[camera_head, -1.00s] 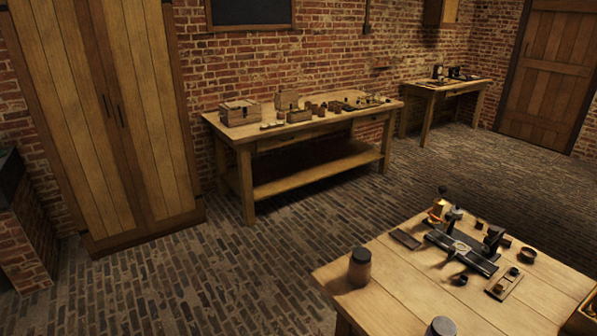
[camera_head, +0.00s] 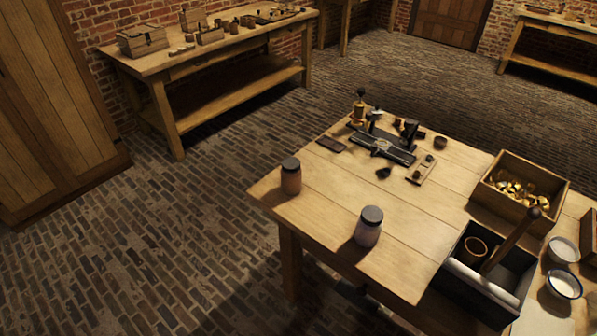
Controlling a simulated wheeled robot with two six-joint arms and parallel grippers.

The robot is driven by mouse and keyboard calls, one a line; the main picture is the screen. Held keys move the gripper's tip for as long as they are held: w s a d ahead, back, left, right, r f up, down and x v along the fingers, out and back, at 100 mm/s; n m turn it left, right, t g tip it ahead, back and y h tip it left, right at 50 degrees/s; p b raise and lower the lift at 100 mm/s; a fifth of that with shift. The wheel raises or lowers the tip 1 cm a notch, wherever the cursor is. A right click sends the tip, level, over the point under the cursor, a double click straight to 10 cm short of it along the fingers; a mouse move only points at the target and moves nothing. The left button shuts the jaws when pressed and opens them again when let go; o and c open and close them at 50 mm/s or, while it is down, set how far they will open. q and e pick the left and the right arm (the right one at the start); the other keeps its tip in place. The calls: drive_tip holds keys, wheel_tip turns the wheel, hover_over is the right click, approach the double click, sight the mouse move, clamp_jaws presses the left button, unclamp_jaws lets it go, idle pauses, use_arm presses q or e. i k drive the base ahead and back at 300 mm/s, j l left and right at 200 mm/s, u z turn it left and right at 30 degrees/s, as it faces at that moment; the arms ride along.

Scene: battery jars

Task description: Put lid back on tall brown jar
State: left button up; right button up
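A brown jar (camera_head: 291,180) with a dark flat top stands upright near the left corner of the near wooden table. A second jar (camera_head: 368,232), paler and purplish, with a dark grey top (camera_head: 372,215), stands nearer the front edge. I cannot tell which one is the tall brown jar of the task. No loose lid is clear to me. Neither of my grippers is in view.
The near table (camera_head: 320,205) also bears a dark metal instrument (camera_head: 383,146), a wooden box of brass pieces (camera_head: 517,188), a dark open box (camera_head: 454,283) holding a brown cup, and white bowls (camera_head: 563,284). A long workbench (camera_head: 150,68) stands behind. Brick floor lies open left of the table.

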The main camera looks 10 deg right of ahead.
sight(291, 182)
drive_tip(key=i+j+z, duration=0.15)
drive_tip(key=z, duration=0.35)
drive_tip(key=i+j+z, duration=0.1)
drive_tip(key=j+z, duration=0.25)
drive_tip(key=z, duration=0.15)
drive_tip(key=i+j+z, duration=0.1)
drive_tip(key=j+z, duration=0.2)
drive_tip(key=z, duration=0.15)
drive_tip(key=j+z, duration=0.35)
drive_tip(key=j, duration=1.5)
